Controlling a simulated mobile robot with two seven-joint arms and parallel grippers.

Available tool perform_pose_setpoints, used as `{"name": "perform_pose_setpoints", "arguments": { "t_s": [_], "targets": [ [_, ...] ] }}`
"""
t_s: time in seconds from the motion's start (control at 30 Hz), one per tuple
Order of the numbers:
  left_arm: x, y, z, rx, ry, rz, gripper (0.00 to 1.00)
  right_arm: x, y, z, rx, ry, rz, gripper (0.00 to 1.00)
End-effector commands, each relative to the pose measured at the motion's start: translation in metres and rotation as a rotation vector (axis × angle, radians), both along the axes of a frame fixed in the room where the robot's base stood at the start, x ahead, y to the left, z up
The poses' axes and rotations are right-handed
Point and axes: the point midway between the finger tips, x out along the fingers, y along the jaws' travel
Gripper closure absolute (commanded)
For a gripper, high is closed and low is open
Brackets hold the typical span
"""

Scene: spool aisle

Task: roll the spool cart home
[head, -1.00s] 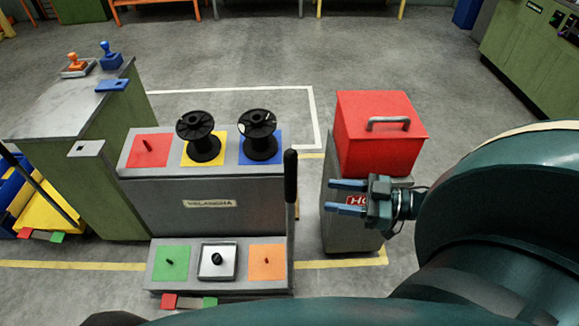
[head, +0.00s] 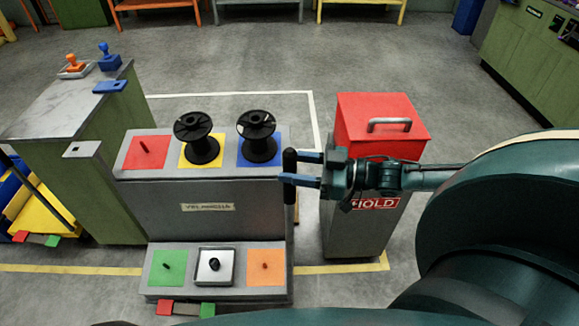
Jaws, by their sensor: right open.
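The spool cart (head: 165,205) is a grey two-step stand with a name plate on its face. Its upper step has red, yellow and blue squares; black spools stand on the yellow (head: 197,138) and blue (head: 257,136) ones, and the red one shows a bare peg. The lower step has green, white and orange squares with pegs. A black upright handle (head: 290,180) rises at the cart's right side. My right gripper (head: 292,169) is open at the handle, its blue fingers pointing left; the handle appears between them, contact unclear. My left gripper is out of view.
A green cabinet (head: 110,170) stands close on the left. White and yellow floor lines (head: 230,96) run around. The floor behind is clear.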

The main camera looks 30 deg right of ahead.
Motion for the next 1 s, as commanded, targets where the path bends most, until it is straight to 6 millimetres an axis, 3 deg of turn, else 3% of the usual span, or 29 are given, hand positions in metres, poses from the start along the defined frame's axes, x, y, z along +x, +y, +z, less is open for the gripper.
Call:
{"name": "perform_pose_setpoints", "arguments": {
  "t_s": [0.47,1.0],
  "targets": [
    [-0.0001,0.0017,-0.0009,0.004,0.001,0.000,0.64,0.0085,0.0092,0.0000,-0.001,0.001,0.000,0.54],
    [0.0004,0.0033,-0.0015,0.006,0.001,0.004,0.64,0.0081,0.0090,0.0000,-0.001,0.001,0.000,0.98]
  ]
}}
